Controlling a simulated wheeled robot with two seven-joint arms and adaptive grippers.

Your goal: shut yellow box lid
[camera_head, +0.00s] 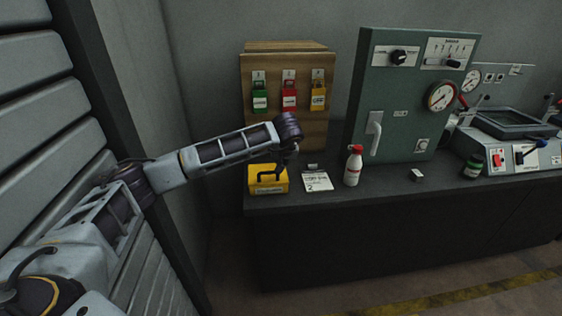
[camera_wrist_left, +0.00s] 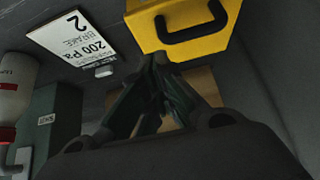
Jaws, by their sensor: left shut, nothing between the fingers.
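The yellow box (camera_head: 254,184) stands at the left end of the dark bench, with a black handle and a pale label strip on its lower front. In the left wrist view the yellow box (camera_wrist_left: 212,45) is at the top, its black handle facing the camera. I cannot tell how far its lid is open. My left gripper (camera_head: 283,174) is at the right side of the box, pointing down, partly in front of it. In the wrist view its fingers (camera_wrist_left: 160,62) are together and empty, their tips close to the yellow edge; contact is unclear. My right gripper is out of view.
A white card (camera_head: 317,181) and a red-capped white bottle (camera_head: 353,166) stand right of the box. A wooden board (camera_head: 262,125) with padlocks and a green cabinet (camera_head: 385,110) stand behind. A bench machine (camera_head: 500,140) is at far right. The bench front is mostly clear.

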